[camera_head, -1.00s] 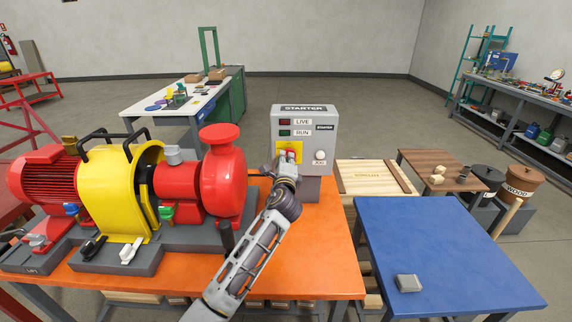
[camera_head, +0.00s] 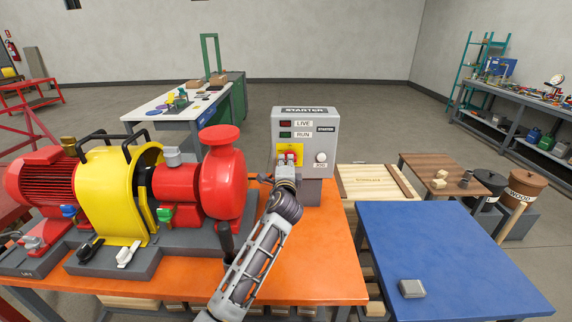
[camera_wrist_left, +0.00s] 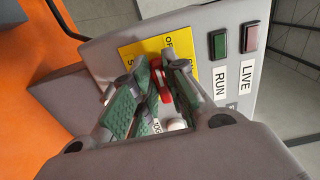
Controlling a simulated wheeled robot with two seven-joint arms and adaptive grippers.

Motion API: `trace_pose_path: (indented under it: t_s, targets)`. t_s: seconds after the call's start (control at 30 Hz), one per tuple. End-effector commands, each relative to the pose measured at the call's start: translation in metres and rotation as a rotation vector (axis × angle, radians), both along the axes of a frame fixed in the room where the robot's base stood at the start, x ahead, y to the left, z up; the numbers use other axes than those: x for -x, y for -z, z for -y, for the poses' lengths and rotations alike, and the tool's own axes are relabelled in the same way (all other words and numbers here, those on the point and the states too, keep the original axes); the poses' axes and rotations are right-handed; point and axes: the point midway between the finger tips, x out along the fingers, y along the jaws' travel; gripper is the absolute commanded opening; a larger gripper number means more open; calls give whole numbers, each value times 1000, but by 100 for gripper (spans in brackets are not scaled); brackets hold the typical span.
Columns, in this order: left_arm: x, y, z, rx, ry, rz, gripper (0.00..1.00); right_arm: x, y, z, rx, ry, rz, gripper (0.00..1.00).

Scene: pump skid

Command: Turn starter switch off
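The grey starter box (camera_head: 304,125) stands at the back of the orange bench. Its yellow plate (camera_head: 281,150) carries a red rotary switch handle, mostly hidden behind my gripper in the head view. The left wrist view shows this red handle (camera_wrist_left: 163,84) between the green-padded fingertips of my left gripper (camera_wrist_left: 160,70). The fingers converge closely around the handle and look shut on it; exact contact is partly hidden. In the head view the left gripper (camera_head: 287,165) is right in front of the plate. My right gripper is not in view.
A white JOG button (camera_head: 321,158) sits right of the plate; the LIVE (camera_head: 286,124) and RUN (camera_head: 285,135) lamps are above. The red-and-yellow pump (camera_head: 125,190) stands left of my arm. A blue table (camera_head: 450,250) with a small grey block is right.

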Motion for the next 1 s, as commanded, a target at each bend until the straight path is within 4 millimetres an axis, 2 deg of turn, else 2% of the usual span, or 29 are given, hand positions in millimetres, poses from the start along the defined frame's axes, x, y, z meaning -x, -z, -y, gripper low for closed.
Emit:
trace_pose_path:
  t_s: [0.03,0.17,0.37,0.5,0.67,1.0]
  targets:
    - [0,2,-1,2,-1,-3,19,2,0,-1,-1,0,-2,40]
    - [0,1,0,1,-1,-3,36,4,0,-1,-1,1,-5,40]
    - [0,1,0,0,0,-1,36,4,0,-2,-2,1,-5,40]
    - [0,1,0,0,0,-1,36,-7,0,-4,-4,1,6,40]
    - [3,1,0,-1,0,-1,36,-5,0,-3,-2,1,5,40]
    - [28,1,0,-1,0,-1,36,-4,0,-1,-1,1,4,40]
